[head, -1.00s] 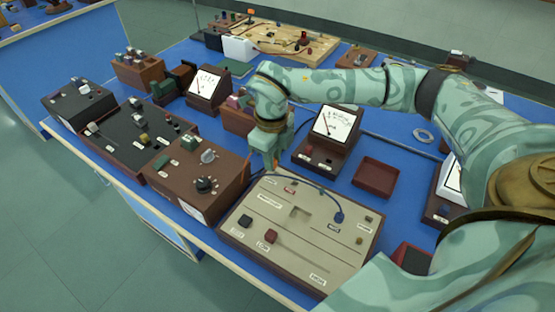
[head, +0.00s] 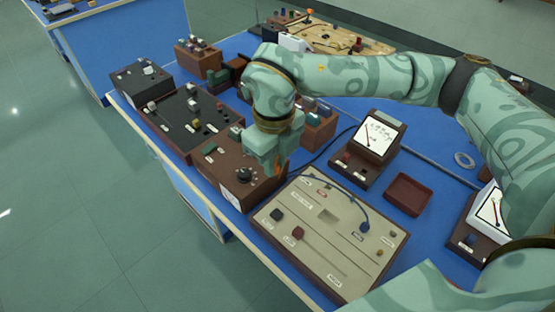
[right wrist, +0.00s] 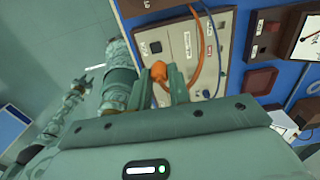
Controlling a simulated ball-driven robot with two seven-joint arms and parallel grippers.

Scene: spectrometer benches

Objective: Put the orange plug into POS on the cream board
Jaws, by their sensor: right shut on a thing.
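The cream board (head: 318,248) lies on the bench, with a blue cable, a dark plug and a red plug on it. My right gripper (head: 272,172) hangs just left of the board's back left corner, beside the brown knob box. In the right wrist view its fingers (right wrist: 163,82) are shut on the orange plug (right wrist: 159,71), from which an orange cable runs up over the board (right wrist: 180,45). The plug is apart from any socket as far as I can see. The POS label is too small to read.
The brown knob box (head: 228,172) stands left of the board. A meter (head: 368,148) and an empty red-brown tray (head: 408,194) stand behind and right of it. A dark panel with plugs (head: 188,120) lies further left. Bare blue bench shows around the tray.

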